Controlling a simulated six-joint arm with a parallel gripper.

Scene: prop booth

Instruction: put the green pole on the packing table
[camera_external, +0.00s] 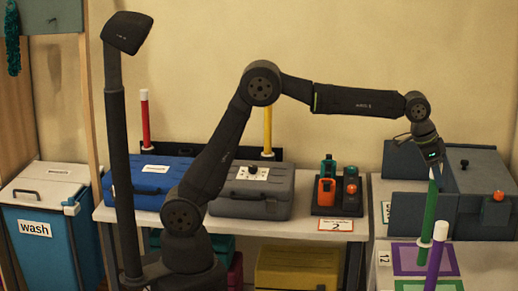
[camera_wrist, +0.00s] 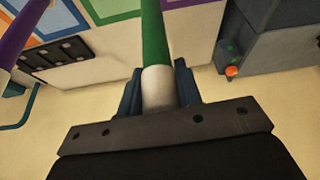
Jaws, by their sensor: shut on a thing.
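The green pole (camera_external: 430,208) hangs nearly upright below my gripper (camera_external: 434,160) at the right. In the wrist view, my gripper (camera_wrist: 158,90) is shut on the white end of the green pole (camera_wrist: 155,35). The pole's lower end is over a light table (camera_external: 490,262) with coloured mats, probably the packing table; I cannot tell whether it touches.
A purple pole (camera_external: 435,266) with a white top stands just in front of the green pole. A grey case with an orange part (camera_external: 495,196) stands at the right. A wash bin (camera_external: 50,235) stands far left.

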